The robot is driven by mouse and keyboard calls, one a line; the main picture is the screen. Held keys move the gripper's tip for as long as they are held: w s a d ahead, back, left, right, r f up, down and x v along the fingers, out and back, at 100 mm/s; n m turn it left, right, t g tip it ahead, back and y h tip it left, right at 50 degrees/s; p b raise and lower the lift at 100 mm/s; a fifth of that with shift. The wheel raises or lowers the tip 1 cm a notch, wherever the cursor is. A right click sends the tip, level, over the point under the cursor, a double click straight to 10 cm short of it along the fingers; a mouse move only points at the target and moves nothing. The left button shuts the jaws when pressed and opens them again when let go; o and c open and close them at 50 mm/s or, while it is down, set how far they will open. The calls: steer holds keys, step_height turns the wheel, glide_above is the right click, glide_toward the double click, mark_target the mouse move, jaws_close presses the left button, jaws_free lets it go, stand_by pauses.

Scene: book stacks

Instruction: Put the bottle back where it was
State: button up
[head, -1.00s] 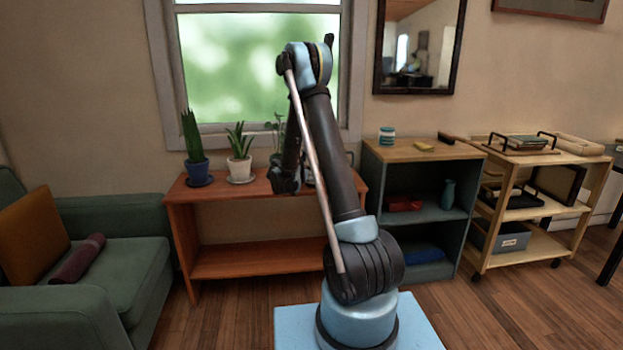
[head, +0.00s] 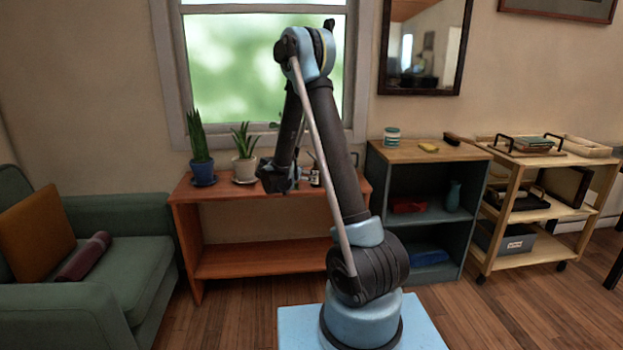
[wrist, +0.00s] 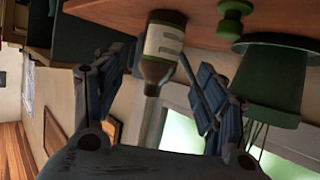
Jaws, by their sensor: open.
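The bottle (wrist: 160,50) is dark brown with a white label bearing a dark mark. In the wrist view it appears inverted, with its base against the wooden top and its neck lying between my gripper's spread fingers. In the head view the bottle (head: 315,177) is small and partly hidden by my arm, on the orange-brown console's top. My gripper (wrist: 160,65) is open, with a gap between the fingers and the bottle. In the head view my gripper (head: 277,186) is over the console's front, left of the bottle.
A green pot (wrist: 268,85) and a small green knobbed object (wrist: 235,18) stand near the bottle. Potted plants, in a blue pot (head: 202,171) and a white pot (head: 245,169), stand left on the console (head: 215,190). A grey cabinet (head: 385,152) stands to the right.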

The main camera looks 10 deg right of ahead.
steer(key=s+d+r+n+g+y, duration=0.1)
steer(key=s+d+r+g, duration=0.15)
steer(key=s, duration=0.55)
steer(key=s+d+r+n+g+y, duration=0.1)
steer(key=s+d+r+n+y, duration=0.2)
steer(key=s, duration=0.6)
steer(key=s+d+r+g, duration=0.2)
steer(key=s+d+r, duration=0.15)
steer(key=s, duration=0.45)
steer(key=s+a+f+n+y, duration=0.1)
steer(key=s+f+y, duration=0.1)
steer(key=s, duration=0.6)
steer(key=s+a+f+n+g+y, duration=0.1)
steer(key=s+f+n, duration=0.1)
steer(key=s, duration=0.7)
steer(key=s+a+f+n+g+y, duration=0.1)
steer(key=s+f+n+y, duration=0.1)
steer(key=s, duration=0.7)
steer(key=shift+a+f+y, duration=0.25)
steer(key=shift+f+y, duration=0.05)
steer(key=shift+f, duration=0.45)
steer(key=shift+w, duration=0.1)
steer(key=shift+w+f, duration=0.2)
steer(key=shift+w, duration=0.15)
